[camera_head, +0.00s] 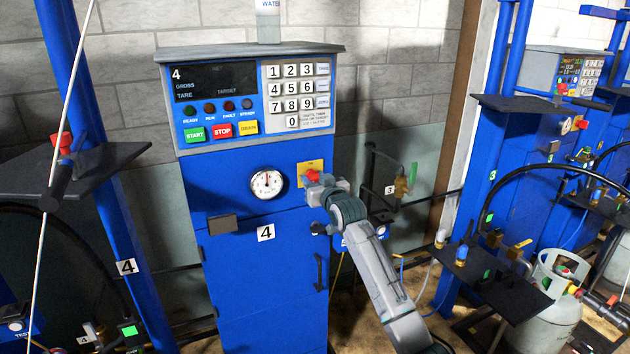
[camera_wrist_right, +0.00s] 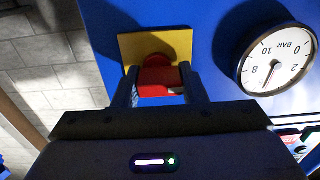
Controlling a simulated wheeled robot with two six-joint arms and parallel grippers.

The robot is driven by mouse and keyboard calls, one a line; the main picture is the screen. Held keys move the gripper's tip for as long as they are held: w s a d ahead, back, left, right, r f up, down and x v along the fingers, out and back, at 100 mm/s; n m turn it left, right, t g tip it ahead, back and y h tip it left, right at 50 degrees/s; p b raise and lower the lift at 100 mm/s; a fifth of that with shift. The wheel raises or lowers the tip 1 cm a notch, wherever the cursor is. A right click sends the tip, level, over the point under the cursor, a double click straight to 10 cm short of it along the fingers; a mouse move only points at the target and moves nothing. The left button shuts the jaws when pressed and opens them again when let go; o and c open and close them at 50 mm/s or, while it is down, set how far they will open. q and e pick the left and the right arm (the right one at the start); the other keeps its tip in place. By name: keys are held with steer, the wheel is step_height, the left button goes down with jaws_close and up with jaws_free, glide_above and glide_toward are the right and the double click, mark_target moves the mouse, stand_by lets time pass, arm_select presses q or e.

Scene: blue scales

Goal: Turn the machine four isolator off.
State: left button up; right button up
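The machine four isolator is a red knob (camera_head: 312,176) on a yellow plate (camera_head: 303,168), right of the gauge on the blue cabinet marked 4 (camera_head: 265,270). My right gripper (camera_head: 314,184) is at the knob, its arm coming from the lower right. In the right wrist view the red knob (camera_wrist_right: 160,80) sits between the two fingers (camera_wrist_right: 159,88), which appear to touch its sides. The yellow plate (camera_wrist_right: 178,46) shows behind it. The knob's handle looks roughly level across that view. The machine's display (camera_head: 215,80) is dark. My left gripper is not in view.
A round pressure gauge (camera_head: 267,184) is close left of the isolator; it also shows in the wrist view (camera_wrist_right: 278,60). A keypad (camera_head: 297,90) and coloured buttons (camera_head: 222,130) are above. A black shelf (camera_head: 70,170) stands left; a gas cylinder (camera_head: 550,318) stands right.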

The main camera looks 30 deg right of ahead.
steer(key=o, duration=0.4)
steer(key=shift+o, duration=0.2)
steer(key=s+b, duration=0.3)
steer(key=s, duration=0.7)
steer(key=shift+s+a, duration=0.3)
steer(key=shift+s, duration=0.1)
